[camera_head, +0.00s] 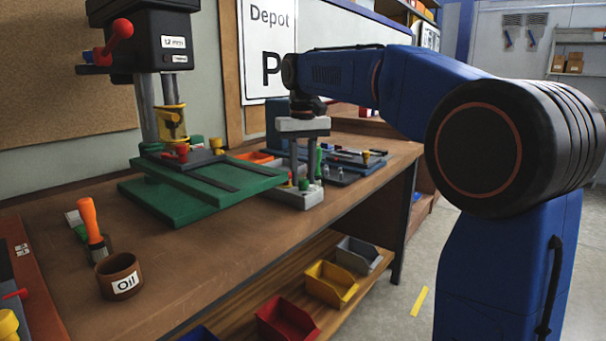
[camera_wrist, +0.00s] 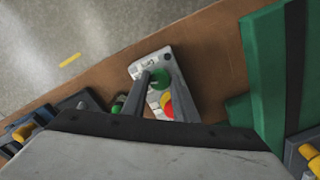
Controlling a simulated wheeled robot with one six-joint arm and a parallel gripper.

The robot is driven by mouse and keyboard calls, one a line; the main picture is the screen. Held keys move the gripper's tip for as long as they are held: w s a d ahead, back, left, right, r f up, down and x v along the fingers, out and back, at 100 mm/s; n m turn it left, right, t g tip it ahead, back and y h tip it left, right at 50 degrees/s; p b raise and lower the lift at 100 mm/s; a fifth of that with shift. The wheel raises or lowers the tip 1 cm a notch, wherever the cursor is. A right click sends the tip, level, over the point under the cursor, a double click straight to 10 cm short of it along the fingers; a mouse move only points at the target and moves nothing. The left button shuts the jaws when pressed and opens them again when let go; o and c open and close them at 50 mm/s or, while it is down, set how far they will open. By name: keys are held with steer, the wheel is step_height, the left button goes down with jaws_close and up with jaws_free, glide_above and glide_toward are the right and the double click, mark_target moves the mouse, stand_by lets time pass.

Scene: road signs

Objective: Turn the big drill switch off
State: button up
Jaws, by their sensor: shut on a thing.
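A grey switch box (camera_wrist: 144,65) lies on the bench near its front edge, and it also shows in the head view (camera_head: 298,197). It carries a green rotary switch (camera_wrist: 160,78) and a red button on a yellow base (camera_wrist: 168,105). My gripper (camera_wrist: 160,72) points down over the box, its two grey fingers closed on either side of the green switch. It also shows in the head view (camera_head: 303,180). The fingers partly hide the switch, so its marked position cannot be read. The big drill (camera_head: 160,45), black with a green base, stands left of the box.
The drill's green base (camera_head: 190,190) is close beside my gripper. An oil pot (camera_head: 119,276) and an orange-handled brush (camera_head: 90,220) are at the front left. A tool tray (camera_head: 345,165) lies behind the box. Coloured bins (camera_head: 331,283) sit below the bench.

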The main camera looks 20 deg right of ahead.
steer(key=shift+m, duration=1.1)
steer(key=o, duration=1.1)
steer(key=shift+c, duration=0.2)
